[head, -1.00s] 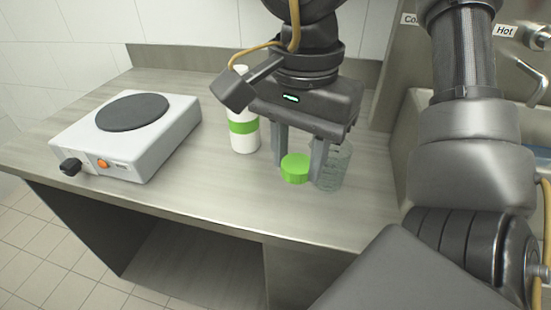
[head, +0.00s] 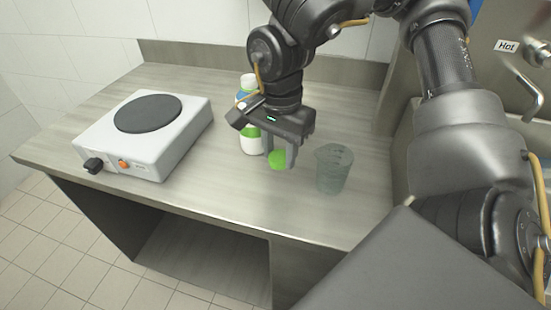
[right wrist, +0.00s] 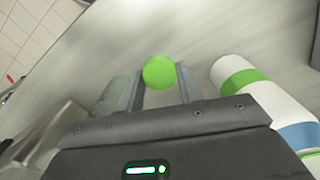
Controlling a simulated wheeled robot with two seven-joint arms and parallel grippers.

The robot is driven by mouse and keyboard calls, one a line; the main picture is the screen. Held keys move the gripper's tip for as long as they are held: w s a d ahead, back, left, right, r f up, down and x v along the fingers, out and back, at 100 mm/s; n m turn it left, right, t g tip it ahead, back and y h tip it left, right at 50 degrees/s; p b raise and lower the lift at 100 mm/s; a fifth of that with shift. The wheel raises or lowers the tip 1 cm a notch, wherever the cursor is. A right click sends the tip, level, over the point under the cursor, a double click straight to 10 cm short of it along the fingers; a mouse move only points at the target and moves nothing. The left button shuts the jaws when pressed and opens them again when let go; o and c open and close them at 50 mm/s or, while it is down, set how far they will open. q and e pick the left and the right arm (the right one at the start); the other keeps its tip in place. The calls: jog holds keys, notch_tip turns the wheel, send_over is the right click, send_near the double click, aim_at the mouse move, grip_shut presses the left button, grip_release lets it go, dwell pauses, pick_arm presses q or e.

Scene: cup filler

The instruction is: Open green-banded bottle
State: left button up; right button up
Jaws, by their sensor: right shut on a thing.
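My right gripper (head: 277,159) is shut on a green cap (right wrist: 159,72). The cap also shows between the fingertips in the head view (head: 278,162). It is held apart from the green-banded bottle, just to its right in the head view. The white green-banded bottle (head: 251,146) stands upright on the counter, partly hidden behind the gripper. Its body shows beside the fingers in the right wrist view (right wrist: 276,100). My left gripper is not in view.
A clear beaker (head: 333,172) stands right of the gripper. A hot plate (head: 150,150) sits at left. The counter's front (head: 220,205) is clear; a sink is at right.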

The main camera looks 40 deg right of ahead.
aim_at(276, 175)
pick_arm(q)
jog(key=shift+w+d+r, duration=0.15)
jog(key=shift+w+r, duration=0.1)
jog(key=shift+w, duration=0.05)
pick_arm(e)
jog(key=shift+w+d+f, duration=0.25)
jog(key=shift+w+f, duration=0.25)
jog(key=shift+f, duration=0.2)
jog(key=shift+w+d+f, duration=0.2)
jog(key=shift+w+f, duration=0.3)
jog(key=shift+f, duration=0.15)
jog(key=shift+w+d+f+b, duration=0.1)
jog(key=shift+w+f+b, duration=0.1)
jog(key=shift+f, duration=0.8)
jog(key=shift+w+d+f+b, duration=0.1)
jog(key=shift+w+f+b, duration=0.1)
jog(key=shift+f, duration=0.75)
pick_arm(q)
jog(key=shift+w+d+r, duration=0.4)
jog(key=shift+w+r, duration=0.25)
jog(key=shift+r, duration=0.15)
pick_arm(e)
jog(key=shift+s, duration=0.1)
jog(key=shift+a, duration=0.1)
jog(key=o, duration=0.6)
jog(key=shift+f, duration=0.15)
jog(key=o, duration=0.5)
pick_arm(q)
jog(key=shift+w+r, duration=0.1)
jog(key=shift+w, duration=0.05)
